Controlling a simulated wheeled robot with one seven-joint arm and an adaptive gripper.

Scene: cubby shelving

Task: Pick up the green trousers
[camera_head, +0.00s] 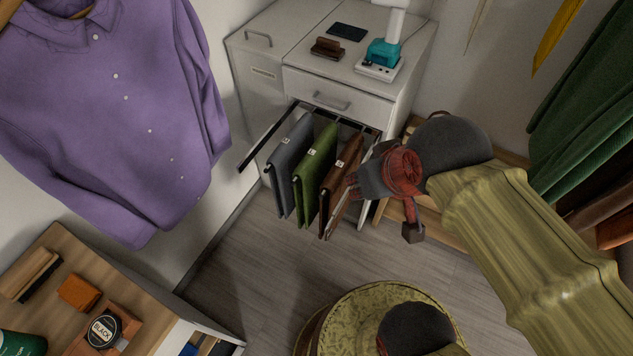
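The green trousers (311,178) hang folded over a rail of the pull-out rack (258,141), with a small white tag on top. Grey trousers (284,169) hang to their left and brown trousers (336,180) to their right. My gripper (353,186) is at the right side of the rack, beside the brown trousers and to the right of the green ones. The brown trousers lie between it and the green trousers in this view. Its fingers are small and partly blend with the brown cloth, so their opening is unclear.
A white cabinet (338,98) stands behind the rack, with a teal-and-white device (383,55) and a brown brush (327,48) on top. A purple shirt (110,110) hangs at left. A wooden counter (52,255) is at lower left. Green clothes (590,110) hang at right.

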